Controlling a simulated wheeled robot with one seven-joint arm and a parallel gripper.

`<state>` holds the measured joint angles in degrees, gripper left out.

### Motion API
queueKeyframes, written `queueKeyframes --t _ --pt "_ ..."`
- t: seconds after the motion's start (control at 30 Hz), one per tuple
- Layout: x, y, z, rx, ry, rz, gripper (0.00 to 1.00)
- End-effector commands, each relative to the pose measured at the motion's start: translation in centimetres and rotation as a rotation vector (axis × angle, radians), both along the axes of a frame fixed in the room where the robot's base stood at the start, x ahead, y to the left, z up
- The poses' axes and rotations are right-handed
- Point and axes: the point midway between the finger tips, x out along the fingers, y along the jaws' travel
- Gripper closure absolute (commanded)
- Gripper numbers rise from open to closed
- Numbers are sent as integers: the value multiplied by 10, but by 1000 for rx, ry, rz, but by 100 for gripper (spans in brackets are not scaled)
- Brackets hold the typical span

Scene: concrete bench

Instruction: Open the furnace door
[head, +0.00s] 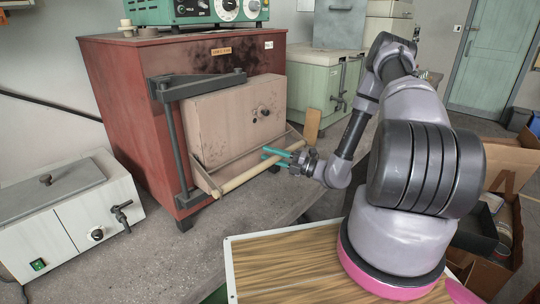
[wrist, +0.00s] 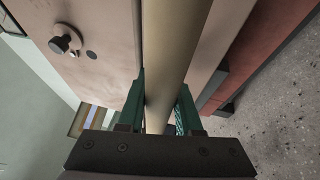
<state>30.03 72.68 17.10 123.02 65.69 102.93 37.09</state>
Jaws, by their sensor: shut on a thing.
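The red furnace (head: 115,100) stands on the bench in the head view. Its thick, pale pink door (head: 225,120) is at the front, framed by dark metal brackets. The door stands proud of the front, but I cannot tell if it is ajar. A round, pale wooden bar handle (head: 245,178) runs along the door's lower edge. My gripper (head: 272,154), with teal fingers, is shut on the bar near its right end. In the wrist view, the bar (wrist: 172,50) passes between the two fingers (wrist: 162,105), and the door face with a dark knob (wrist: 63,42) is at left.
A white bath-like box (head: 75,205) with a tap stands at lower left on the bench. A pale green cabinet (head: 318,90) stands behind at right. A green instrument (head: 190,12) sits on the furnace. Bare concrete bench (head: 245,215) lies before the door.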

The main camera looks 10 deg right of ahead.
Motion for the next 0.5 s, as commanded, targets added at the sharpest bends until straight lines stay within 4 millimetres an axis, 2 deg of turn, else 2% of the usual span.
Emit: queueKeyframes --t 0.33,0.5 --pt "-8 -6 21 -124 162 2 100" --pt "-12 -10 38 -130 178 -2 100"
